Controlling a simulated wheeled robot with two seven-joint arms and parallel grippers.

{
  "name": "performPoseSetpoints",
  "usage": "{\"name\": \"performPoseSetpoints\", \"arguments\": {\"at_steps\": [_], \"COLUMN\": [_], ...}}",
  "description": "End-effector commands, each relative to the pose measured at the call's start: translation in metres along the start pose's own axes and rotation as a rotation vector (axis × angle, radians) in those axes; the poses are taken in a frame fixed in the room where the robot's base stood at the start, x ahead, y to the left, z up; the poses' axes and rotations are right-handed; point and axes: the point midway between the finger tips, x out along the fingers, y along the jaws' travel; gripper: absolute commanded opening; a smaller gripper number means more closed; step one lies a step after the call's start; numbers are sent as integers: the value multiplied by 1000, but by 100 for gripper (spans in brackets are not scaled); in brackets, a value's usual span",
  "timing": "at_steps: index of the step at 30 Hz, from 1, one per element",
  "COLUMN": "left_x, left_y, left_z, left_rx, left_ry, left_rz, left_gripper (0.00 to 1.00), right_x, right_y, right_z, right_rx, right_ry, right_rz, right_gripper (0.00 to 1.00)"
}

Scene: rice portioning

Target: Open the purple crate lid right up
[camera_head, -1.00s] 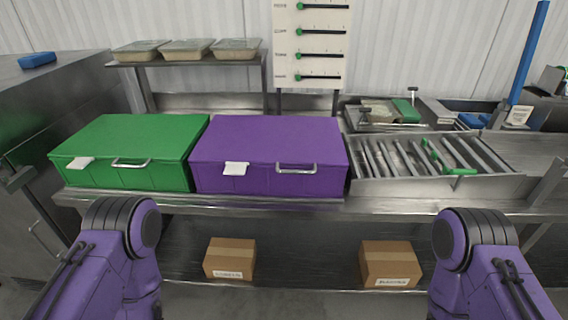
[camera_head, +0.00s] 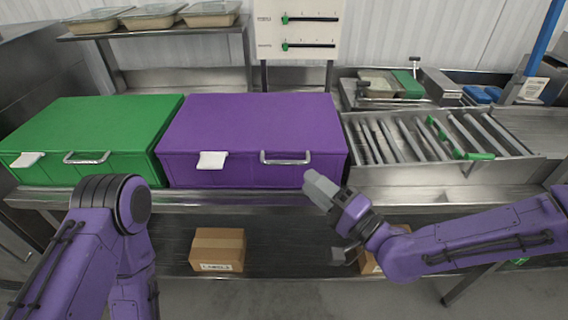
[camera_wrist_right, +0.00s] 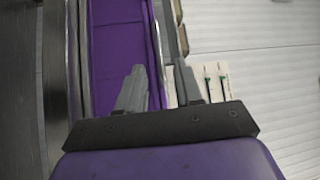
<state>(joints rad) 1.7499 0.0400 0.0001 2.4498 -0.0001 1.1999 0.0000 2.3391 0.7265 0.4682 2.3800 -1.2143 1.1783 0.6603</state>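The purple crate (camera_head: 252,128) stands on the steel counter with its lid shut. A metal handle (camera_head: 286,160) and a white tag (camera_head: 211,160) are on its front. My right gripper (camera_head: 322,212) is in front of and below the crate's right front corner, apart from the handle. In the right wrist view its two grey fingers (camera_wrist_right: 165,88) stand apart with nothing between them, and the purple crate (camera_wrist_right: 118,50) shows beyond them. My left arm is at the lower left, and its gripper is out of the picture.
A green crate (camera_head: 88,135) stands close to the purple one on the left. A shelf with several food containers (camera_head: 152,16) is behind. A cardboard box (camera_head: 217,249) lies on the lower shelf.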

Motion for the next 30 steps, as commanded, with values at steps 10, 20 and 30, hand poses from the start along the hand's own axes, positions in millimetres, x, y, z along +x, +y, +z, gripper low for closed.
{"name": "performPoseSetpoints", "arguments": {"at_steps": [10,20,30], "left_x": [-21,-23,-23], "left_y": [-2,-2,-2], "left_z": [-9,-9,-9], "left_rx": [0,0,0], "left_ry": [0,0,0], "left_rz": [0,0,0], "left_gripper": [68,68,68], "right_x": [74,90,90], "right_y": [0,2,2], "right_z": [2,1,1], "right_rx": [0,2,1], "right_ry": [-3,0,1], "right_rz": [6,6,7], "right_gripper": [35,35,0]}}
